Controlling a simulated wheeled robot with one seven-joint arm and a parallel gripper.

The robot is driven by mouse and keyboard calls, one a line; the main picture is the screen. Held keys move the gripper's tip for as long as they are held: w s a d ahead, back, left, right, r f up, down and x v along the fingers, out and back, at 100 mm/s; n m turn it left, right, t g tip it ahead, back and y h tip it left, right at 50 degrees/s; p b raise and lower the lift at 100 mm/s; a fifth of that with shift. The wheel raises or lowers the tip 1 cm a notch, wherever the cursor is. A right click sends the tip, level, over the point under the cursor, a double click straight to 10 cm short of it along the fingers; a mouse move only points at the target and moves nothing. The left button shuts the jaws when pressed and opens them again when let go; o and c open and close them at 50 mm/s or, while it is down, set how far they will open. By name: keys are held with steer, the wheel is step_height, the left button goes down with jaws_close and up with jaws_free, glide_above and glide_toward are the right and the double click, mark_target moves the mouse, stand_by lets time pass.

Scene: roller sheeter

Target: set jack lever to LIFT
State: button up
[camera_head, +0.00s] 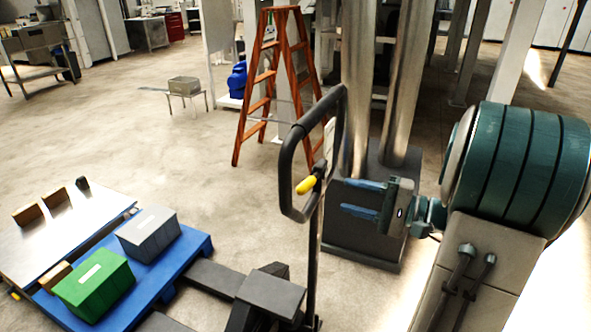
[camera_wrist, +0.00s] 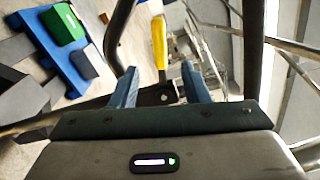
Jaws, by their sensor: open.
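The jack's black loop handle (camera_head: 284,150) stands upright in the middle of the head view. Its yellow lever (camera_head: 306,185) sits at the lower part of the loop. The lever also shows in the wrist view (camera_wrist: 159,48), above and between the fingers, with a dark pivot below it. My gripper (camera_head: 343,197) is open and empty, to the right of the lever, with its blue fingers pointing left toward the handle. In the wrist view the two blue fingers (camera_wrist: 160,80) are apart, and nothing is clamped between them. No lever position label is readable.
A blue pallet (camera_head: 190,249) at lower left carries a green box (camera_head: 93,284), a grey box (camera_head: 149,233) and a metal sheet with small blocks. The dark jack body (camera_head: 270,293) lies beside it. An orange stepladder (camera_head: 270,80) stands behind the handle. Open floor lies at left.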

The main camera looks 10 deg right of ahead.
mark_target(310, 183)
steer(key=p+x, duration=0.2)
steer(key=x, duration=1.1)
steer(key=shift+w+a, duration=0.2)
steer(key=shift+a, duration=0.1)
steer(key=shift+c, duration=0.3)
jaws_close()
steer(key=shift+d+f, duration=0.1)
